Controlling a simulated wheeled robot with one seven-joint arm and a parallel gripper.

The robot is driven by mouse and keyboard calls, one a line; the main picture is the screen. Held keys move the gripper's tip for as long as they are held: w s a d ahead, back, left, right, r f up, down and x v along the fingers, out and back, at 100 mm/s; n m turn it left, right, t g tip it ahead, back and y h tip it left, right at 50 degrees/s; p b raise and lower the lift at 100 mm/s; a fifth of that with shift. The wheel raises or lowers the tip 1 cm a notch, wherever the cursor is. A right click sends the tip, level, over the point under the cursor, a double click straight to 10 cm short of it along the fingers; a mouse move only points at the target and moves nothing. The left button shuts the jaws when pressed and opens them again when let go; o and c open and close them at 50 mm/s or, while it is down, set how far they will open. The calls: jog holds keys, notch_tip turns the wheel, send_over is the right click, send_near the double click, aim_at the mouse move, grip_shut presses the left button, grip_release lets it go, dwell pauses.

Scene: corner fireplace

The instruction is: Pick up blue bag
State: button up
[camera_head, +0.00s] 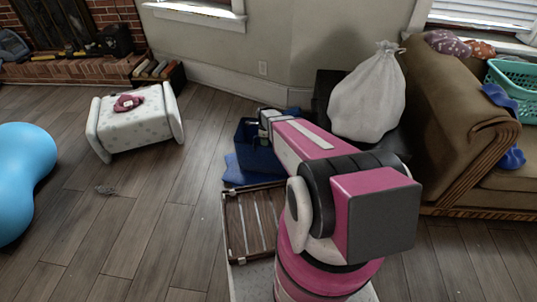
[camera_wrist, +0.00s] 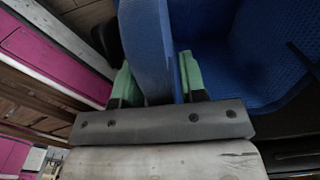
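The blue bag (camera_head: 246,142) is in the middle of the head view, low beside a dark box and partly hidden by my arm. In the wrist view its textured blue fabric (camera_wrist: 225,75) fills the upper right. My gripper (camera_head: 266,118) is at the bag's top edge. In the wrist view my gripper (camera_wrist: 157,82) has its two green fingers on either side of a blue strap-like part (camera_wrist: 148,45). The strap lies between the fingers; I cannot tell whether both press on it.
A white sack (camera_head: 368,105) stands behind my arm on a dark surface. A brown sofa (camera_head: 450,105) with a teal basket (camera_head: 513,88) is at right. A patterned white stool (camera_head: 134,117) and a blue ball-like object (camera_head: 22,180) are at left. Wood floor between them is mostly open.

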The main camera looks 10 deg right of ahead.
grip_shut()
dwell(1.4)
